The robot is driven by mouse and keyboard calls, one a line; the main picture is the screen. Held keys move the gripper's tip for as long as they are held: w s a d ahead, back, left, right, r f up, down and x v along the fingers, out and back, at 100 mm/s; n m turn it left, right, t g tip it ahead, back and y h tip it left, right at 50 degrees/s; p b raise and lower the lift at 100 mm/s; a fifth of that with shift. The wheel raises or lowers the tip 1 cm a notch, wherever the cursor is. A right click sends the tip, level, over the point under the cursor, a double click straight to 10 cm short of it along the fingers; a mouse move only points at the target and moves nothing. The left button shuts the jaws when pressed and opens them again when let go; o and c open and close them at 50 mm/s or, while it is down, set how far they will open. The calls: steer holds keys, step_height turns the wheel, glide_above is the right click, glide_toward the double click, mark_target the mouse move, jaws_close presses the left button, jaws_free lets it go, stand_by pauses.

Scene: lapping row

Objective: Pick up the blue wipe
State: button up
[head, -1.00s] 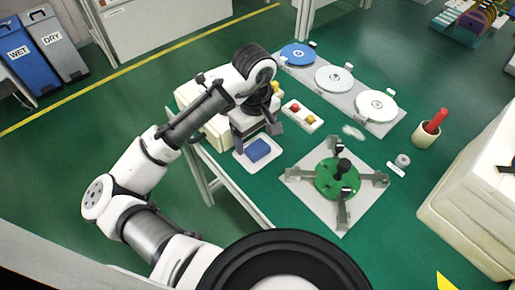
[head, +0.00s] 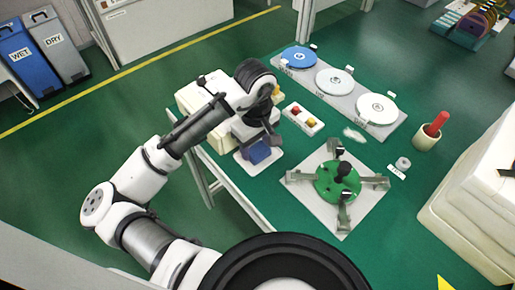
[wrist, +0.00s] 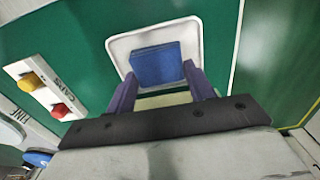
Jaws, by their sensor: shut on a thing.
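The blue wipe (head: 260,154) is a folded square pad. It is at the white tray (head: 246,169) near the table's left edge in the head view. My gripper (head: 259,147) is over the tray, shut on the wipe. In the wrist view the wipe (wrist: 157,64) sits between the two purple fingers of my gripper (wrist: 160,74), with the white tray (wrist: 119,45) around it. I cannot tell whether the wipe is clear of the tray floor.
A caps holder (head: 302,118) with red and yellow caps is right of the gripper. A green lapping fixture (head: 338,183) stands on a white plate. Three discs lie on a grey rack (head: 343,100) at the back. A beige cup (head: 427,137) holds a red handle.

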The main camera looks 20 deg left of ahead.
mark_target(257, 147)
step_height(257, 147, up, 20)
steer(key=p, duration=0.1)
stand_by(0.5)
steer(key=shift+o, duration=1.3)
steer(key=shift+c, duration=1)
steer(key=shift+w+d, duration=0.1)
steer(key=shift+w, duration=0.1)
